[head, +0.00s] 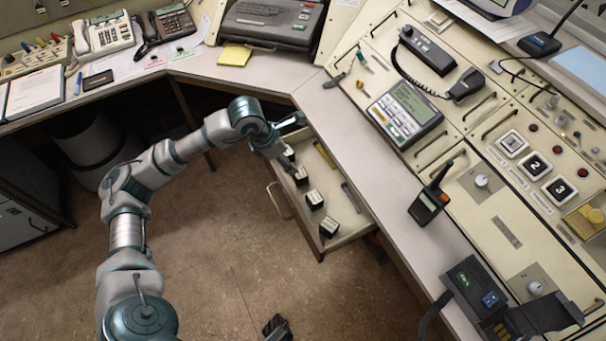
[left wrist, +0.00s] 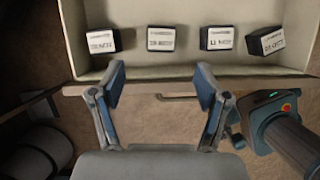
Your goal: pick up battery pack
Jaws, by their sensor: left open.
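Several battery packs, small black blocks with white labels, stand in a row in the open drawer. In the head view I see packs at the far end (head: 289,153), the middle (head: 314,199) and the near end (head: 329,226). In the left wrist view the row includes two middle packs (left wrist: 160,38) (left wrist: 218,38) and two outer ones (left wrist: 103,41) (left wrist: 267,42). My left gripper (head: 285,142) is at the drawer's far end. In the wrist view its fingers (left wrist: 160,85) are apart and empty, short of the packs. My right gripper (head: 277,327) shows only partly at the bottom edge.
The drawer (head: 350,232) has a front wall and handle (head: 279,201) facing my arm, and holds pen-like items beside the packs. The desk edge overhangs it. A handheld radio (head: 430,198) and a charger (head: 475,290) sit on the desk. The floor (head: 200,260) is clear.

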